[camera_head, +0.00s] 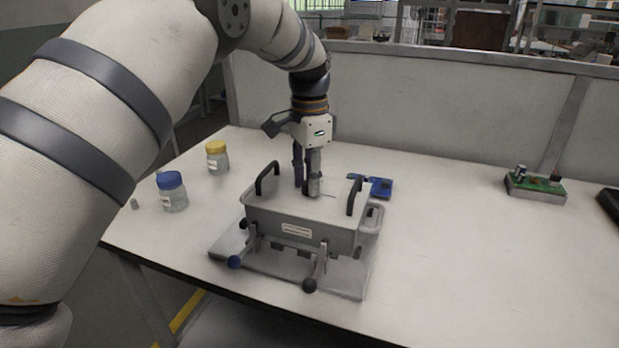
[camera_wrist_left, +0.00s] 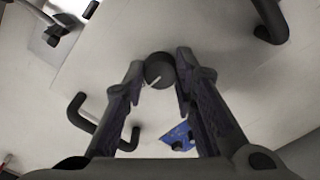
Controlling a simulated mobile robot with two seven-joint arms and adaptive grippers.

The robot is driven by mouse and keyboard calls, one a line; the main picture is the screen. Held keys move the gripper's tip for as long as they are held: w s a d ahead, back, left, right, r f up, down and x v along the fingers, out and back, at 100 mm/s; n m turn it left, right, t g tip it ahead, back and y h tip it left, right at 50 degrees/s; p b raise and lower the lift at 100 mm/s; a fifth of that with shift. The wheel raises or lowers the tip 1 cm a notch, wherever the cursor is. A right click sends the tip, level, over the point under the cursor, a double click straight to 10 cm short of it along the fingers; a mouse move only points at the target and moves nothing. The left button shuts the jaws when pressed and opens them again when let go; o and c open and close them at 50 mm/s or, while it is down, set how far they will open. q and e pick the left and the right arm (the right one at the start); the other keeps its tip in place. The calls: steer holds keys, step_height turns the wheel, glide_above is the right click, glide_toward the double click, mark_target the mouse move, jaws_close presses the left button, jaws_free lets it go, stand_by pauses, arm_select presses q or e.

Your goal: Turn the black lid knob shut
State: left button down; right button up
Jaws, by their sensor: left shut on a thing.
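The grey metal box (camera_head: 291,228) stands on a flat base plate near the table's front edge, with its lid on top and two black handles. The black lid knob (camera_wrist_left: 159,70) shows in the left wrist view as a dark round knob with a light pointer line. My left gripper (camera_head: 308,190) points straight down over the middle of the lid. It also shows in the left wrist view (camera_wrist_left: 160,78), with its two fingers on either side of the knob, shut on it. In the head view the fingers mostly hide the knob. My right gripper is not in view.
A blue-capped jar (camera_head: 172,191) and a yellow-capped jar (camera_head: 217,157) stand left of the box. A blue board (camera_head: 378,187) lies behind it. Two clamp levers with ball ends (camera_head: 310,285) stick out in front. A green circuit board (camera_head: 535,186) lies far right. The table between is clear.

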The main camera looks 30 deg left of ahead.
arm_select(q)
steer(key=n, duration=0.3)
steer(key=shift+r+n+p, duration=0.1)
steer(key=shift+n+p, duration=0.25)
steer(key=shift+n, duration=0.05)
steer(key=n, duration=0.5)
steer(key=shift+n, duration=0.3)
steer(key=n, duration=0.4)
steer(key=shift+n, duration=2.4)
steer(key=c, duration=1.3)
jaws_free()
